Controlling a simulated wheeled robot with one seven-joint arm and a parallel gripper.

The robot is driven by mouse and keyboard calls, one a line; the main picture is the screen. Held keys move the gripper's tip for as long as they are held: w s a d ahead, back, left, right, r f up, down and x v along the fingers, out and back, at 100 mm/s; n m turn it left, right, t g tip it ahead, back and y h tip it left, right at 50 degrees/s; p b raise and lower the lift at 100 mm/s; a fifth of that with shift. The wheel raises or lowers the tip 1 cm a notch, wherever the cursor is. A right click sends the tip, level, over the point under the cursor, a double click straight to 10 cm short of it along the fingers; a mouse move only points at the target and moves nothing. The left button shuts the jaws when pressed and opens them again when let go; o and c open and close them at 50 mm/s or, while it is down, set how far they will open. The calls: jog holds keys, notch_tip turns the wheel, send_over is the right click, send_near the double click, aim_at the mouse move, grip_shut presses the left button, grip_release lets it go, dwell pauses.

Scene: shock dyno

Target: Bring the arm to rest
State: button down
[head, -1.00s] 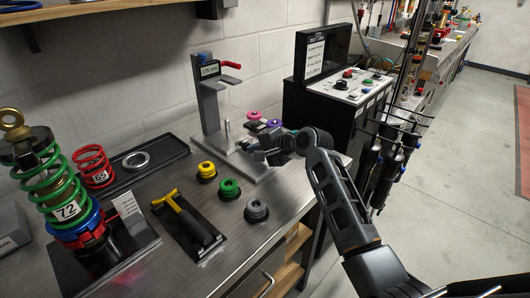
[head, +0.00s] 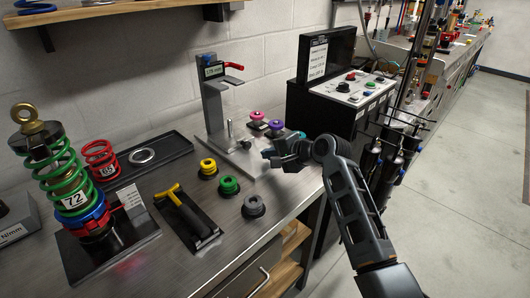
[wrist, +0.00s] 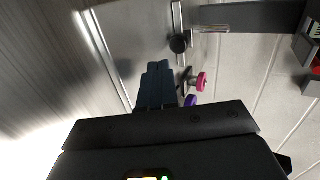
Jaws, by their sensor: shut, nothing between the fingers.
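My gripper (head: 269,154) is at the end of my arm, above the right part of the metal bench (head: 190,250). It is beside the base of the grey test stand (head: 212,110) and left of the black control box (head: 345,95). In the wrist view my gripper's fingers (wrist: 154,85) are together with nothing between them. A pink knob piece (wrist: 198,82) and a purple one (wrist: 190,101) show just right of the fingers there. The teal piece behind my gripper is partly hidden in the head view.
Yellow (head: 208,167), green (head: 229,186) and grey (head: 254,206) ringed pieces stand on the bench. A yellow-and-black tool (head: 188,213) lies on a dark pad. A green-spring shock absorber (head: 68,190), a red spring (head: 101,158) and a black tray (head: 170,152) are at left. The floor at right is clear.

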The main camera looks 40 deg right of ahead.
jog(key=v, duration=0.8)
jog(key=shift+s+d, duration=0.1)
